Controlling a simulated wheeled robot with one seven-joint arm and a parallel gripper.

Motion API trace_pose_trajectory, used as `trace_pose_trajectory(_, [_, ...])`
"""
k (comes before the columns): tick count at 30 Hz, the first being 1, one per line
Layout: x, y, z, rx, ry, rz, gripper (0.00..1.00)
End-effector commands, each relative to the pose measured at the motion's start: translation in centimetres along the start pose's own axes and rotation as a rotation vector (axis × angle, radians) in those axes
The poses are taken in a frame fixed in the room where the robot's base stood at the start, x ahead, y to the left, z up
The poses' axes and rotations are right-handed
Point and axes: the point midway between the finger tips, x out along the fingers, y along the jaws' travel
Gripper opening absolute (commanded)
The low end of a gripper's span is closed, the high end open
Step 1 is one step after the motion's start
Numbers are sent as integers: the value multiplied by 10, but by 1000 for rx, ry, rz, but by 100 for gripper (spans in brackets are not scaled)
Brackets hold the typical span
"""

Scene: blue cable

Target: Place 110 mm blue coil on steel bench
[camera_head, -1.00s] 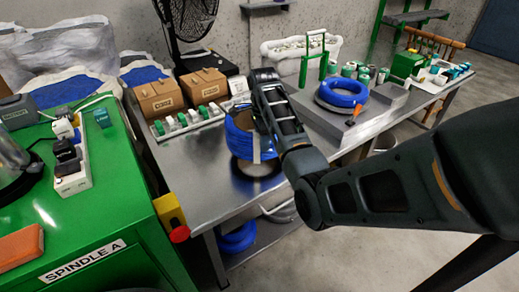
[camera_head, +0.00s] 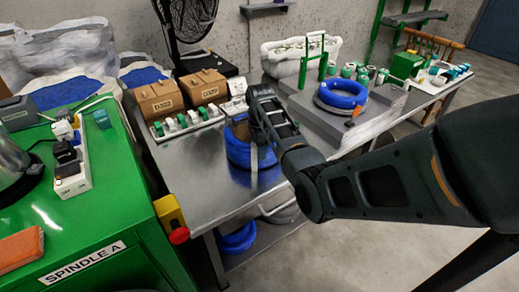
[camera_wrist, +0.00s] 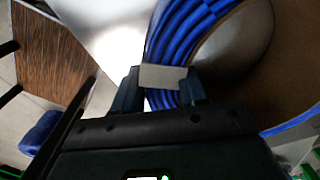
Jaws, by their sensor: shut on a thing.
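The blue coil (camera_head: 237,152) is upright on its flat side at the middle front of the steel bench (camera_head: 192,190). Its underside looks at or very near the bench top; contact cannot be told for sure. My gripper (camera_wrist: 162,88) is shut on the near wall of the coil in the wrist view, at a pale band (camera_wrist: 163,77) around the blue strands (camera_wrist: 178,35). In the head view my wrist hides the fingers and the right side of the coil.
Two brown boxes (camera_head: 157,98) and a strip of small parts (camera_head: 185,122) stand behind the coil. A second blue coil (camera_head: 342,95) lies on a grey plate to the right. The green SPINDLE A cabinet (camera_head: 92,215) stands left. More blue coil (camera_head: 237,240) sits below the bench.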

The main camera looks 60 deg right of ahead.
Motion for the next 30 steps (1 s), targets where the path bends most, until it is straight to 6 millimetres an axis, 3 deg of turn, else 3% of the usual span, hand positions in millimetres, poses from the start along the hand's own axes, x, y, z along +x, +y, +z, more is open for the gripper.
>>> trace_pose_trajectory(2, [0,-2,0,0,0,-4,0])
trace_pose_trajectory(3, [2,0,0,0,0,1,45])
trace_pose_trajectory(10, [2,0,0,0,0,0,67])
trace_pose_trajectory(20, [-3,0,0,0,0,-2,67])
trace_pose_trajectory(23, [-14,-1,0,0,0,-3,67])
trace_pose_trajectory(30, [-62,-2,1,0,-1,-6,67])
